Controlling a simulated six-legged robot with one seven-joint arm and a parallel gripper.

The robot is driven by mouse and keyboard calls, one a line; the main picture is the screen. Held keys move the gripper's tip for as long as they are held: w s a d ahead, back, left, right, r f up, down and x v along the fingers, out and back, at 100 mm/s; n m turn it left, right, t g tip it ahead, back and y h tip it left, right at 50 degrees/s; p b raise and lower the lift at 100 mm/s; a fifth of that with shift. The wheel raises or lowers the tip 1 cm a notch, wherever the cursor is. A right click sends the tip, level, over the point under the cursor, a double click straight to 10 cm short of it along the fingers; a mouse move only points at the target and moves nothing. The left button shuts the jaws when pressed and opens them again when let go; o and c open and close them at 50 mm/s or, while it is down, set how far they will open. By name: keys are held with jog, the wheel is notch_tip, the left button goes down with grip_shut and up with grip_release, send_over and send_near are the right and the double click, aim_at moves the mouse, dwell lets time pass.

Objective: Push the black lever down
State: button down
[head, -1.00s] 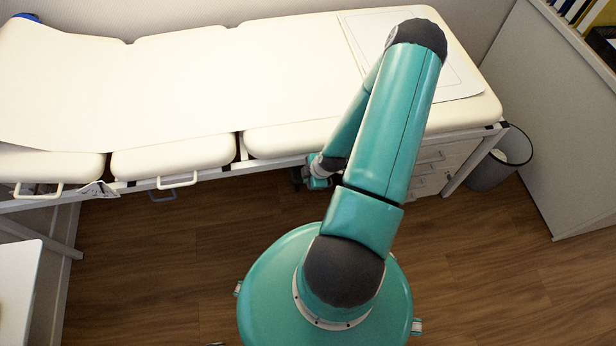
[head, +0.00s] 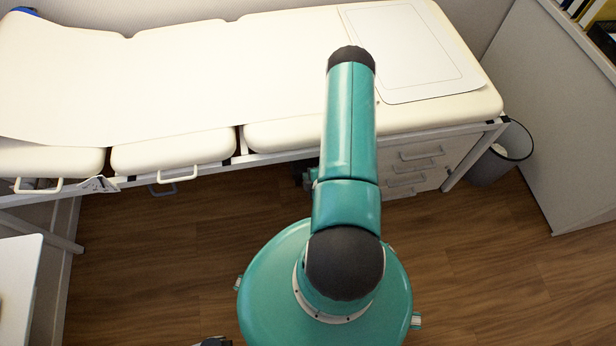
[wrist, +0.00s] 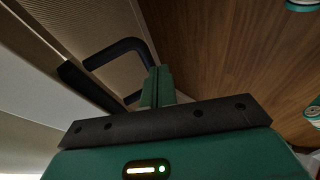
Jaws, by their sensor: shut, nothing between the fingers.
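The black lever (wrist: 120,49) is a bent black bar at the upper left of the wrist view, beneath the pale exam couch (head: 290,135). My gripper (wrist: 158,72) is shut and empty, its green fingers pressed together. In the wrist view the fingertips lie close to the lever's bent right end; I cannot tell whether they touch it. A thicker black bar (wrist: 92,88) runs diagonally left of the fingers. In the head view my arm covers most of the gripper, and the lever cannot be made out below the couch's front edge.
White handles (head: 177,180) stick out from the couch's front edge. A white drawer unit (head: 412,168) stands under its right part, with a grey waste bin (head: 497,160) farther right. A white table corner (head: 18,285) is at lower left. The wooden floor (head: 150,255) is open.

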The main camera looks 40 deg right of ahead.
jog(key=shift+w+d+f, duration=0.15)
jog(key=shift+w+f, duration=0.1)
dwell(0.7)
